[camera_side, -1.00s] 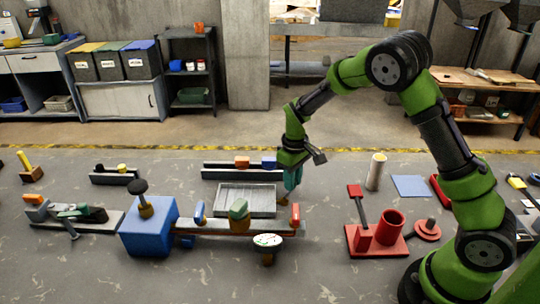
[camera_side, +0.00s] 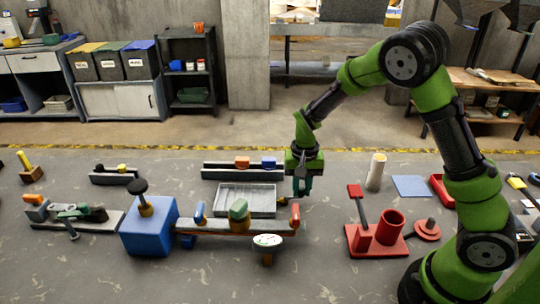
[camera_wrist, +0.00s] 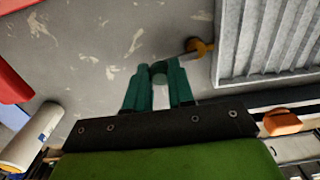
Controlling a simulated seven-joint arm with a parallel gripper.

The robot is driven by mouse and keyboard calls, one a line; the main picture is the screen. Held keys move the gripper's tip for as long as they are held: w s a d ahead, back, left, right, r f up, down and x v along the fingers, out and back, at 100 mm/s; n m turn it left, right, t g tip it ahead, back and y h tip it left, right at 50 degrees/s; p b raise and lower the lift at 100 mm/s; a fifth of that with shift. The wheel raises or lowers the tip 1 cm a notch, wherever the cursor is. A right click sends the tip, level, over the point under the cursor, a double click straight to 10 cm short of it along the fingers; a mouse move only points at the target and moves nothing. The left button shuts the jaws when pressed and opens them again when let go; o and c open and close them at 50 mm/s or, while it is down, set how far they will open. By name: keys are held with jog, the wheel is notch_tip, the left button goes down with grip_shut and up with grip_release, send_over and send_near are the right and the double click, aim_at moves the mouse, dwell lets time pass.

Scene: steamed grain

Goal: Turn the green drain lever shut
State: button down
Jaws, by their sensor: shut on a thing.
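The green drain lever (camera_wrist: 160,67) shows in the wrist view as a dark green grip on a thin metal arm. The arm runs right to a brass-coloured valve (camera_wrist: 201,46) at the edge of the grey ribbed tray (camera_wrist: 228,60). My gripper (camera_wrist: 158,72) has its two teal fingers shut on the lever's green end, which is partly hidden between them. In the side view my gripper (camera_side: 302,188) points down just right of the tray (camera_side: 246,213); the lever is hidden there.
A red stand (camera_side: 385,243) and a cream cylinder (camera_side: 376,172) stand to the right. A rail with orange and blue blocks lies behind.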

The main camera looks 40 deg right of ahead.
aim_at(302, 190)
jog(key=shift+s+a+m, duration=0.25)
jog(key=shift+m, duration=0.65)
jog(key=c, duration=1)
grip_release()
jog(key=shift+o, duration=0.2)
notch_tip(302, 190, up, 17)
jog(key=s+a+r+n+t+y, duration=0.1)
jog(key=s+a+r+n+t, duration=0.1)
jog(key=s, duration=0.6)
jog(key=s+a+r+n+t+y, duration=0.1)
jog(key=s+a+r+n+t, duration=0.1)
jog(key=s, duration=0.6)
jog(key=a+n+t, duration=0.1)
jog(key=n+t, duration=0.1)
jog(key=t, duration=0.1)
jog(key=shift+s+r+n, duration=0.2)
jog(key=shift+r+n, duration=0.2)
